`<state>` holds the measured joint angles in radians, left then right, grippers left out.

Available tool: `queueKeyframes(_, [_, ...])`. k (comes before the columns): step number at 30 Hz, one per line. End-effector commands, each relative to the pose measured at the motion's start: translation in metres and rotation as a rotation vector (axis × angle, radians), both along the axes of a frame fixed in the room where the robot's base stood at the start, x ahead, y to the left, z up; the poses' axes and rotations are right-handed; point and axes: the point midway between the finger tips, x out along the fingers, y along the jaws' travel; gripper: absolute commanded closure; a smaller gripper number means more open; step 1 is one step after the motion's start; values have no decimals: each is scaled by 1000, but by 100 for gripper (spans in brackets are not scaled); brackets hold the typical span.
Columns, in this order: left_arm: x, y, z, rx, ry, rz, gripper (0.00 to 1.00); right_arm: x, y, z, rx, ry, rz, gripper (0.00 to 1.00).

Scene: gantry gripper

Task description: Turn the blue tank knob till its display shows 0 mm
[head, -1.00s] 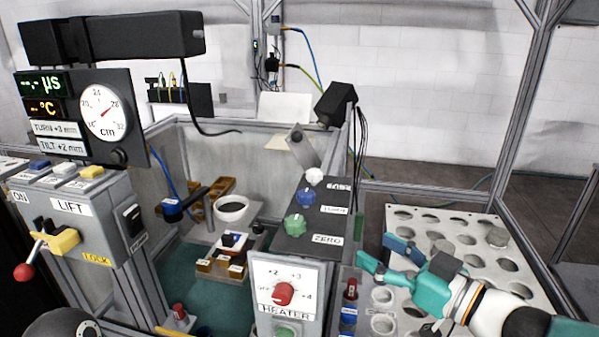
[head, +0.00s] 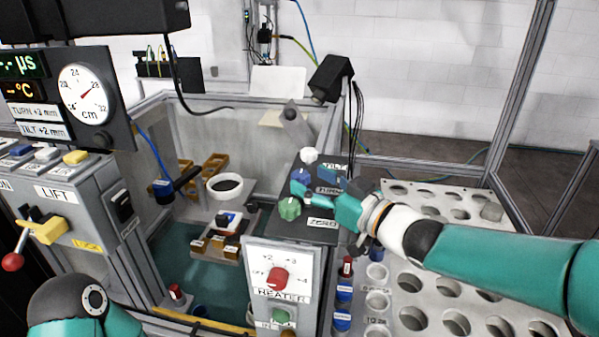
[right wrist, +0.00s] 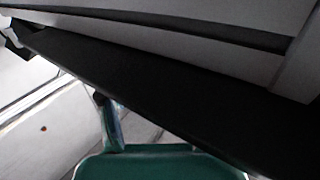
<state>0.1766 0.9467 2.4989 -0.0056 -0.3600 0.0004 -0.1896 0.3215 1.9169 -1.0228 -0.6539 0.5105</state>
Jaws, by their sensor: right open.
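The blue knob (head: 300,175) is on the dark knob panel (head: 318,232), between a white knob (head: 310,155) behind it and a green knob (head: 290,208) in front. My right gripper (head: 314,184) is open at the panel, its fingers close to the blue knob's right side. I cannot tell whether they touch it. The TURN display (head: 40,113) at the left reads about +3 mm, and the TILT display (head: 41,130) below reads +2 mm. The right wrist view shows a teal finger (right wrist: 112,128) below a dark edge, with no knob visible. My left gripper is out of view.
The heater box (head: 284,272) with a red knob stands in front of the knob panel. A rack with round holes (head: 425,285) lies under my right arm. The open tank (head: 190,240) is left of the panel. A black camera-like box (head: 331,78) stands behind the knobs.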

Motion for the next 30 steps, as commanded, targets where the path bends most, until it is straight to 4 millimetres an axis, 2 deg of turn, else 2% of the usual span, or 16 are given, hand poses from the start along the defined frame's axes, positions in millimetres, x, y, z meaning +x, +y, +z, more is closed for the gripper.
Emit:
queueKeyframes(1, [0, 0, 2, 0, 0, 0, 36, 6, 8, 0, 0, 1, 3, 36])
queueKeyframes(7, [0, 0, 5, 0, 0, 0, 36, 22, 23, 0, 0, 0, 2, 36])
queueKeyframes(19, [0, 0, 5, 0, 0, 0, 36, 26, 27, 0, 0, 0, 1, 38])
queueKeyframes(27, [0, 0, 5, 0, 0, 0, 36, 25, 27, 0, 0, 0, 1, 83])
queueKeyframes(30, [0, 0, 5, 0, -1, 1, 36, 25, 29, 0, 0, 0, 0, 97])
